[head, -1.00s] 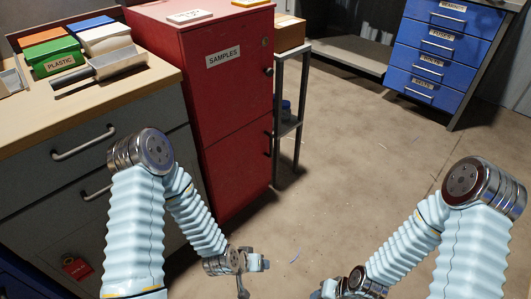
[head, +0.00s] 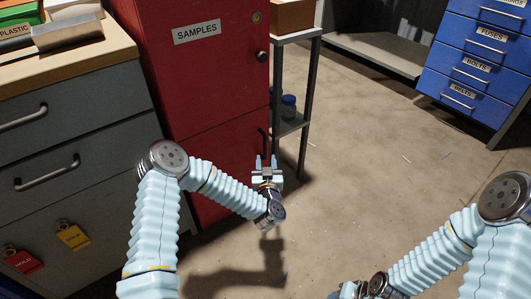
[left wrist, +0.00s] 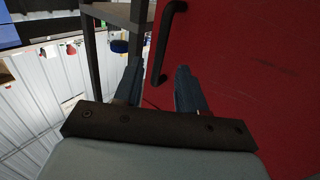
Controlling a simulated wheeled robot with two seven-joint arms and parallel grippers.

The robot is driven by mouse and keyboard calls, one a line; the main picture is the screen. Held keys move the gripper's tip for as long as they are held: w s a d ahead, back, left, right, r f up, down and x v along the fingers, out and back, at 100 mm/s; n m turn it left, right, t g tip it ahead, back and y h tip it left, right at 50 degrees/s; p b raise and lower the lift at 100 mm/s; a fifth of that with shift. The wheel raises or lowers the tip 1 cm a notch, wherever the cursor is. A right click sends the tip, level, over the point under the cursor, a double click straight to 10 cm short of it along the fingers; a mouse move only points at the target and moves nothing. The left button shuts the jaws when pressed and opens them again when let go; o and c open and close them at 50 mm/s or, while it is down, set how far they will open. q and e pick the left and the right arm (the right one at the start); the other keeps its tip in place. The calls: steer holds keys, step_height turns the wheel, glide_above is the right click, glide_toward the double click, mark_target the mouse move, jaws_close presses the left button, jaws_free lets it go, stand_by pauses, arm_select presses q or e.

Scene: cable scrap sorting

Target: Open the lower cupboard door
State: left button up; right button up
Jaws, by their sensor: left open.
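The red cupboard has a lower door (head: 222,172) below the SAMPLES door, and it looks closed. Its dark upright handle (head: 264,140) is near the door's right edge, partly behind my left gripper. My left gripper (head: 267,161) is open, in front of the handle. In the left wrist view the black handle (left wrist: 165,40) runs up from between the two fingertips (left wrist: 158,74); I see no contact, and the depth is hard to judge. The red door (left wrist: 245,70) fills the right side there. My right gripper (head: 350,291) is at the bottom edge, mostly cut off.
A metal stand (head: 309,95) with a blue-lidded jar (head: 288,105) stands close to the cupboard's right side. A grey drawer unit (head: 75,150) with two hanging tags adjoins on the left. Blue drawers (head: 478,65) are at the far right.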

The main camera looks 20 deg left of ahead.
mark_target(265, 149)
arm_select(q)
steer(key=x, duration=0.5)
steer(key=shift+w+a, duration=0.15)
steer(key=shift+w, duration=0.15)
jaws_close()
